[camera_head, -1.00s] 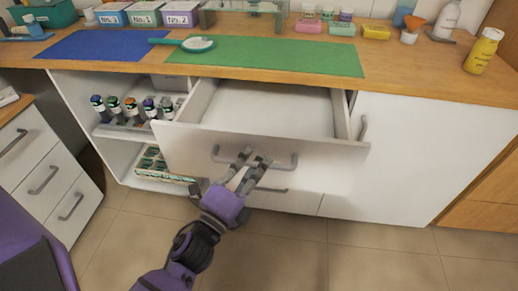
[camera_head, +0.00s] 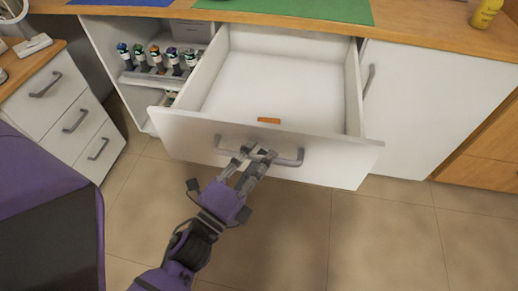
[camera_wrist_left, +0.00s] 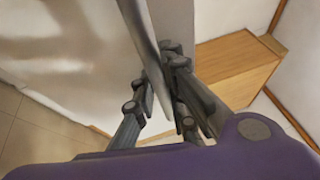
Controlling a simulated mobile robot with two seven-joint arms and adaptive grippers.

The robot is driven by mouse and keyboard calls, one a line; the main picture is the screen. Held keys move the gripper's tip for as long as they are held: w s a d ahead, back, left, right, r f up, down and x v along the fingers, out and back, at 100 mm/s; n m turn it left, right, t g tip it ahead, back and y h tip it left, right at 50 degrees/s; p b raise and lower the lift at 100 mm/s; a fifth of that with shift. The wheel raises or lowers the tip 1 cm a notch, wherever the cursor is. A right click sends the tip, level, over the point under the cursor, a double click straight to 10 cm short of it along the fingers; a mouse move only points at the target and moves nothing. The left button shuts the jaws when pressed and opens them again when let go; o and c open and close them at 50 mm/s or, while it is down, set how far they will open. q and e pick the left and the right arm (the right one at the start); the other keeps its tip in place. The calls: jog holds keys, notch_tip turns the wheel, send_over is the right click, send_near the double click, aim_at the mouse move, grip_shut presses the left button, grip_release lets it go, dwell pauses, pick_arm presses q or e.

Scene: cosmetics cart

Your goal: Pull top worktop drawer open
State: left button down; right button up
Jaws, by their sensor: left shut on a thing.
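The top worktop drawer (camera_head: 185,133) is white and stands well open under the wooden worktop (camera_head: 290,24). Its inside is mostly bare, with a small orange item (camera_head: 269,121) near the front. A grey bar handle (camera_head: 289,161) runs across its front. My left gripper (camera_head: 255,157) is shut on this handle, left of its middle. In the left wrist view the fingers (camera_wrist_left: 163,90) close around the grey handle (camera_wrist_left: 150,50), beside the white drawer front. My right gripper does not show.
Several small bottles (camera_head: 157,59) stand on an open shelf left of the drawer. A white cabinet door (camera_head: 430,105) with a grey handle is on the right. A white drawer unit (camera_head: 62,110) stands at far left. The tiled floor (camera_head: 370,240) in front is clear.

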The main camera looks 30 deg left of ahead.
pick_arm(q)
jog(key=shift+s, duration=0.25)
jog(key=c, duration=1.8)
grip_release()
jog(key=shift+o, duration=0.2)
jog(key=shift+d, duration=0.1)
